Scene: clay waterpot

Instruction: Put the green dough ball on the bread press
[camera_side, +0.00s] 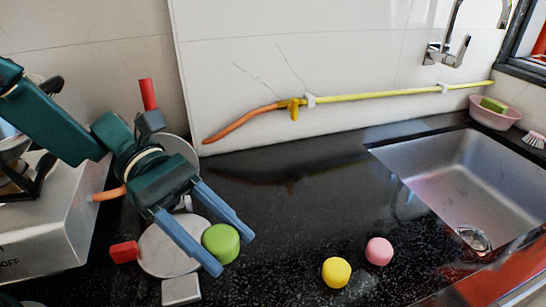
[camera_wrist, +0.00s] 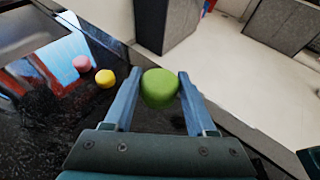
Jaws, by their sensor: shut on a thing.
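The green dough ball (camera_side: 220,243) is held between the two blue fingers of my gripper (camera_side: 230,252). In the wrist view the ball (camera_wrist: 159,87) sits between the fingertips (camera_wrist: 158,92), with a finger on each side. The bread press shows as a round pale plate (camera_side: 160,252) with a red-ended part at its left and a light block at its front. A round lid with a red handle (camera_side: 148,94) stands raised behind my gripper, partly hidden by it. The ball overlaps the plate's right edge in the side view; its height above the plate cannot be told.
A yellow dough ball (camera_side: 336,272) and a pink one (camera_side: 378,251) rest on the black counter (camera_side: 300,215) to the right. A sink (camera_side: 465,185) lies farther right. A metal appliance (camera_side: 50,235) stands at the left. A yellow-orange hose (camera_side: 370,96) runs along the wall.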

